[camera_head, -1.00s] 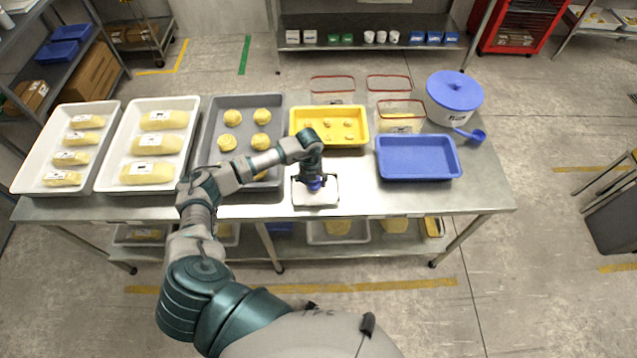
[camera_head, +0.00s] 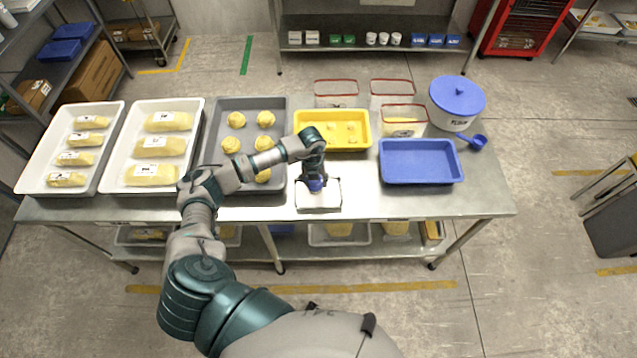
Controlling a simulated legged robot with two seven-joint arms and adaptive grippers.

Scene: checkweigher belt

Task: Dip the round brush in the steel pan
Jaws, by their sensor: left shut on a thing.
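My left gripper (camera_head: 315,178) points down at the front middle of the steel table. It is shut on a small blue thing, which I take to be the round brush (camera_head: 317,186); the gripper hides most of it. Just below is a small, pale square pan with a metal rim (camera_head: 318,209), which seems to be the steel pan. The brush overlaps the pan's back part in the picture; whether it touches the pan cannot be told. My right gripper is out of view.
A yellow tray (camera_head: 363,146) with dough pieces stands behind the pan, a blue tray (camera_head: 420,179) to its right. A grey tray (camera_head: 211,135) with dough balls is at left, beneath my forearm. Red-rimmed clear containers (camera_head: 404,128) and a lidded flour tub (camera_head: 455,112) stand behind.

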